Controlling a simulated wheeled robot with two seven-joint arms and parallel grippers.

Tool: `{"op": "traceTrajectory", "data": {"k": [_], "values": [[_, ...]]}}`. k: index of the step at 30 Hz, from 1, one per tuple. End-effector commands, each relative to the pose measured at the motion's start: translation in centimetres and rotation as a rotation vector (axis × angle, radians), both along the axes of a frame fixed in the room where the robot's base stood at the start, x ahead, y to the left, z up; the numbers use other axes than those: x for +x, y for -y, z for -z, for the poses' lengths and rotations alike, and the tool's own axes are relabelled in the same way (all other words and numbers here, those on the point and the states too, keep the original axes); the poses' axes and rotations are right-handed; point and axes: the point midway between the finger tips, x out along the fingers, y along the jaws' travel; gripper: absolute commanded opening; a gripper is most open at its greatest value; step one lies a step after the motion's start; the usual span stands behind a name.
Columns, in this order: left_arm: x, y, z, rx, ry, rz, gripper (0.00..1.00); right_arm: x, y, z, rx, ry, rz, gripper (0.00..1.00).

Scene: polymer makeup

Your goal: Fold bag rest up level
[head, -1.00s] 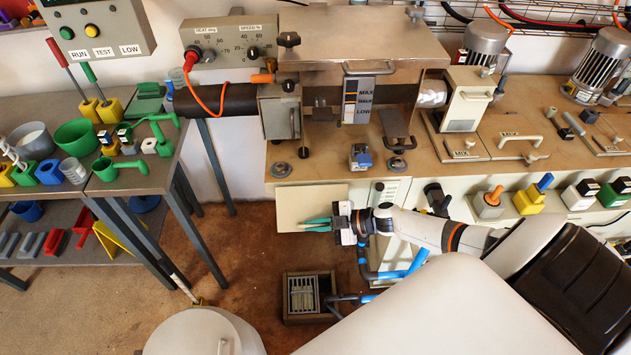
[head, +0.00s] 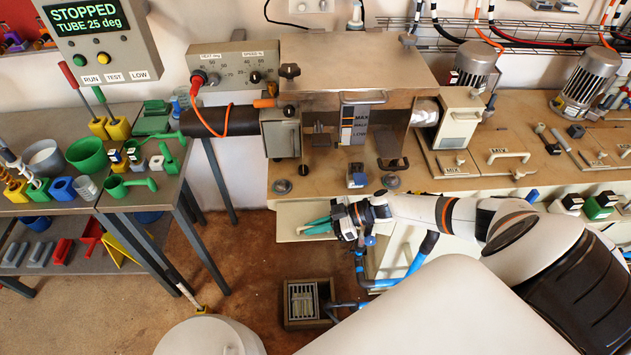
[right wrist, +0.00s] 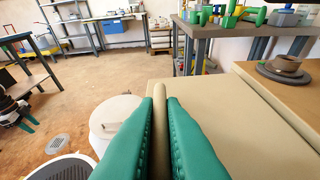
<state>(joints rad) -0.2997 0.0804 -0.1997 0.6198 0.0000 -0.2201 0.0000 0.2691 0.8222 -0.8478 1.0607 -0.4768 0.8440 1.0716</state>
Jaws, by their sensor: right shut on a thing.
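The bag rest (head: 290,217) is a cream flap at the front of the bench, below the machine's left end. It stands out from the bench front and looks close to level; I cannot tell if it is exactly level. My right gripper (head: 318,226) has green fingers and is at the flap's right side.
The machine's bench (head: 330,185) is behind the flap. A grey table (head: 150,205) with green, yellow and blue items stands at the left. The control box screen (head: 90,22) reads STOPPED.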

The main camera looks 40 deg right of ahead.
Motion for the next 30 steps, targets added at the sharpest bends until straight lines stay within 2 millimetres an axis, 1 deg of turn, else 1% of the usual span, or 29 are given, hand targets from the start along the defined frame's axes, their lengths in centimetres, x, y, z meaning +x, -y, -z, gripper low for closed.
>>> {"op": "traceTrajectory", "data": {"k": [15,16,19,27,30], "values": [[0.00,0.02,-0.09,0.000,0.000,0.000,0.36,-0.15,-0.06,0.05,-0.004,-0.001,-0.004,0.00],[0.00,0.02,-0.09,0.000,0.000,0.000,0.36,-0.15,-0.06,0.05,-0.004,-0.001,-0.004,0.14],[0.00,0.03,-0.09,0.000,0.000,0.000,0.36,-0.13,-0.06,0.04,-0.003,-0.001,-0.004,0.30],[0.00,0.04,-0.09,-0.001,0.000,0.000,0.36,-0.09,-0.01,-0.04,-0.002,0.000,-0.003,0.31],[-0.01,0.04,0.03,-0.001,0.000,0.000,0.36,-0.31,0.43,-0.14,-0.003,0.000,-0.002,0.31]]}}
